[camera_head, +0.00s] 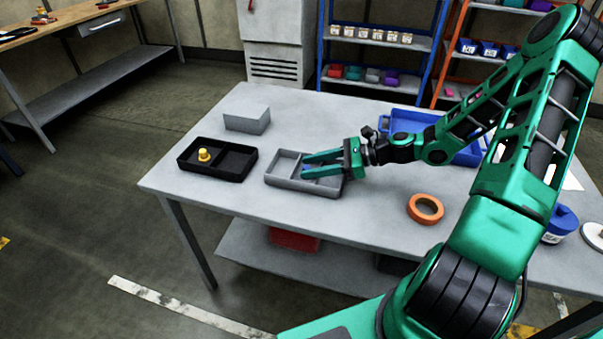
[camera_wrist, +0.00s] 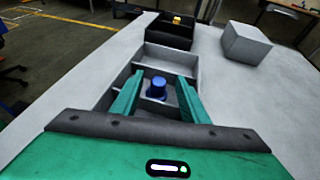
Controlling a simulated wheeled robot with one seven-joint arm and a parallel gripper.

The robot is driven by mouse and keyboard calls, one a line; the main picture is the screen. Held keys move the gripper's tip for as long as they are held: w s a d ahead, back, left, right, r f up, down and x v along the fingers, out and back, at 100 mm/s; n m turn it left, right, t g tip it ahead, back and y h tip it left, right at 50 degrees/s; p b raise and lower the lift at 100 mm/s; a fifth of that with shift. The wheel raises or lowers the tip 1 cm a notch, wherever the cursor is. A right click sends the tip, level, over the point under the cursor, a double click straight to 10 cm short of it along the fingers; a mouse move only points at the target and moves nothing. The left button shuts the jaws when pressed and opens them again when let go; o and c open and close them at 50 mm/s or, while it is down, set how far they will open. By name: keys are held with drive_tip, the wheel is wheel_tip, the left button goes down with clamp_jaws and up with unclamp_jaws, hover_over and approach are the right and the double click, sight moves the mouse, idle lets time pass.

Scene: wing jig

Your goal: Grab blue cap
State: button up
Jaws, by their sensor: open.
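The blue cap (camera_wrist: 157,87) stands in the near compartment of the grey divided tray (camera_wrist: 172,52) in the wrist view. My gripper (camera_wrist: 157,84) is open, with one green finger on each side of the cap in that view. I cannot tell whether the fingers touch it. In the head view, my gripper (camera_head: 304,164) reaches in from the right, over the grey tray (camera_head: 272,182). The cap is mostly hidden there behind the fingers, with only a bit of blue (camera_head: 307,174) showing.
A black divided tray (camera_head: 236,175) with a yellow piece (camera_head: 204,155) stands left of the grey tray. A grey block (camera_head: 247,121) sits behind them. An orange ring (camera_head: 425,208) lies at the right, and a blue bin (camera_head: 400,125) stands behind my arm. The table's front left is clear.

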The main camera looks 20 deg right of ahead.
clamp_jaws()
drive_tip(key=shift+r, duration=0.15)
